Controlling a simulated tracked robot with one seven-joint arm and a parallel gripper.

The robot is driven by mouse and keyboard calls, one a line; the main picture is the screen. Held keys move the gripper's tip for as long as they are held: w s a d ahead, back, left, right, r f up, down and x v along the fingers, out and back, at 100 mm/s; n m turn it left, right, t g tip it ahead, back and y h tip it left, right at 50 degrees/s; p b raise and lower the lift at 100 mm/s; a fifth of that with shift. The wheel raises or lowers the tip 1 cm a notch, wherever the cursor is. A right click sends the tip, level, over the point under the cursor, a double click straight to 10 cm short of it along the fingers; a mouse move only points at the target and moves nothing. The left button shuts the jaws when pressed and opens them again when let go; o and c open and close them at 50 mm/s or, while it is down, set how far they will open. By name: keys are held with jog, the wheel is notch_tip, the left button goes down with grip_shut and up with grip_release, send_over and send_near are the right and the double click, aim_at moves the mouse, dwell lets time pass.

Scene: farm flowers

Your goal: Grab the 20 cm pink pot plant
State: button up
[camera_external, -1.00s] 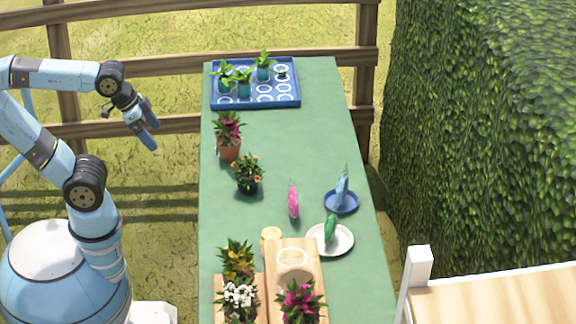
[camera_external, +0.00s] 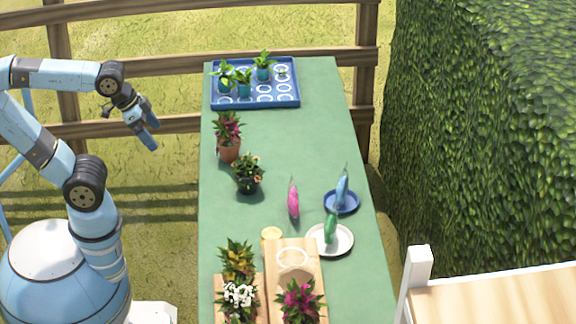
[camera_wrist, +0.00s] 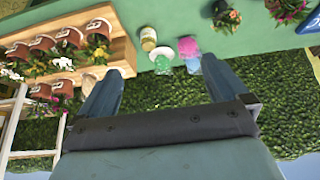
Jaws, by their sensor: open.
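A plant with pink-magenta flowers in a terracotta pot (camera_external: 229,153) stands upright near the left edge of the green table. Another pink-flowered plant (camera_external: 301,301) stands at the near end by the wooden boards. The frames do not show which is the 20 cm one. My gripper (camera_external: 150,131) is open and empty, left of the table and apart from the terracotta pot. In the wrist view my gripper (camera_wrist: 164,66) has its two fingers spread with nothing between them. Pink flowers show at that view's upper right (camera_wrist: 288,8).
A dark-potted plant (camera_external: 247,185) stands just nearer than the terracotta one. A blue tray (camera_external: 292,98) with seedlings lies at the far end. Pink, green and blue objects stand mid-table, near a white plate (camera_external: 343,247). A wooden fence (camera_external: 170,72) runs behind.

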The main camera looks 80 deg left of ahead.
jog(key=w+a+f+n+g+h, duration=0.1)
jog(key=w+a+f+n+h, duration=0.2)
jog(key=w+f+n+h, duration=0.25)
jog(key=w+a+f+n+g+h, duration=0.2)
jog(key=w+a+f+n+h, duration=0.15)
jog(key=w+f+n, duration=0.3)
jog(key=w+a+f+n+t+h, duration=0.1)
jog(key=w+a+f+n+t, duration=0.1)
jog(key=a+f+n+t, duration=0.4)
jog(key=w+a+f+n+t+h, duration=0.1)
jog(key=w+a+f+n+t, duration=0.1)
jog(key=a+n, duration=0.4)
jog(key=n+t+y, duration=0.7)
jog(key=n+y, duration=0.6)
send_near(229, 143)
jog(key=w, duration=0.3)
jog(key=w+a, duration=0.1)
jog(key=w, duration=0.6)
jog(key=shift+a+r, duration=0.15)
jog(key=shift+a, duration=0.15)
